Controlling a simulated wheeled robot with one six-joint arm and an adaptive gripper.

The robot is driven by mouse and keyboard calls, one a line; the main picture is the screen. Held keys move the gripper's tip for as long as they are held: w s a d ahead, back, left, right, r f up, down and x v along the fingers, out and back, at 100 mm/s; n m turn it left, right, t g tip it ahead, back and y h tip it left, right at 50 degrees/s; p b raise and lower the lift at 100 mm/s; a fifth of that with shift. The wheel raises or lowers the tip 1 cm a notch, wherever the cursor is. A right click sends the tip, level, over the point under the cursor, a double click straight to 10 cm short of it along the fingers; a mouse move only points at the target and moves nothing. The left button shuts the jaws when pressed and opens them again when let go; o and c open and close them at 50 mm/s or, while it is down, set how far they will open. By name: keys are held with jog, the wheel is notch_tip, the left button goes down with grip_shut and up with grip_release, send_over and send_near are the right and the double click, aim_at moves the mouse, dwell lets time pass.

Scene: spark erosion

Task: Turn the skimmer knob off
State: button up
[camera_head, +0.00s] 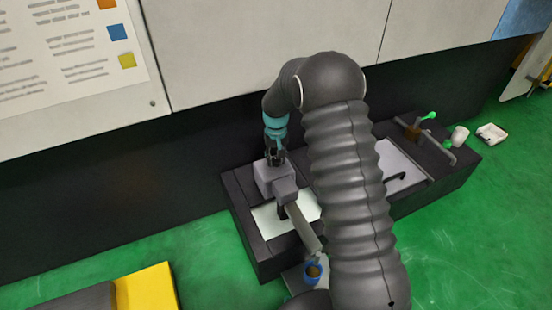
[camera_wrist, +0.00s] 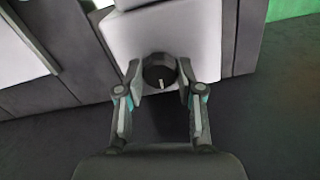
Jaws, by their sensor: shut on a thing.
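The skimmer knob (camera_wrist: 159,73) is a round black knob with a pale pointer mark, on the face of a light grey box (camera_wrist: 172,30). In the wrist view my gripper (camera_wrist: 159,75) has one finger on each side of the knob, shut on it. The pale mark points roughly down in that view, slightly to one side. In the head view the grey box (camera_head: 274,178) stands on the dark tank, and my gripper (camera_head: 275,152) is at its back side. The knob itself is hidden there.
A dark tank (camera_head: 240,215) with pale liquid surfaces lies along the wall. A blue-rimmed cup (camera_head: 313,271) stands in front of it. A green-tipped tool (camera_head: 428,116), a white cup (camera_head: 459,136) and a white tray (camera_head: 491,133) are at the right. Green floor is open in front.

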aim_at(275, 160)
jog(key=shift+n, duration=0.5)
jog(key=o, duration=1.2)
jog(key=shift+c, duration=0.2)
jog(key=shift+r, duration=0.1)
notch_tip(275, 160, up, 12)
jog(key=shift+a, duration=0.15)
